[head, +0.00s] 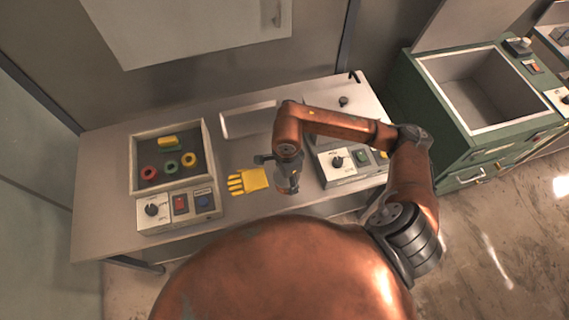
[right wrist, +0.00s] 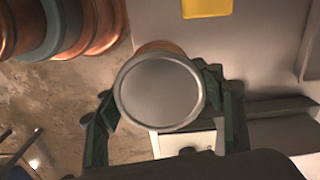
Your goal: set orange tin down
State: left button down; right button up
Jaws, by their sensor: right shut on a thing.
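My right gripper (head: 285,176) is above the table (head: 110,190) near its front edge, just right of the yellow glove. In the right wrist view my right gripper (right wrist: 158,88) is shut around the orange tin, one finger on each side. The tin's round grey end (right wrist: 160,92) faces the camera, and a strip of its orange side shows behind it. In the head view the tin (head: 289,187) shows only in small part under the gripper. I cannot tell from these views how far it is above the table. My left gripper is not in view.
The yellow glove (head: 248,181) lies left of the gripper. A tray (head: 135,160) with coloured rings and a yellow piece stands farther left, behind a control box (head: 155,212). Another control box (head: 338,163) is close on the right. A green cabinet (head: 430,100) with an open basin stands beyond.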

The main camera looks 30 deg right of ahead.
jog(key=w+d+f, duration=0.3)
jog(key=w+f, duration=0.1)
jog(key=w+d+f, duration=0.2)
jog(key=f, duration=0.1)
jog(key=shift+w+d+f, duration=0.1)
jog(key=shift+w+d, duration=0.05)
jog(key=shift+d, duration=0.15)
notch_tip(320, 180, down, 3)
jog(key=shift+w+d+f, duration=0.1)
jog(key=shift+f, duration=0.25)
jog(key=o, duration=1.2)
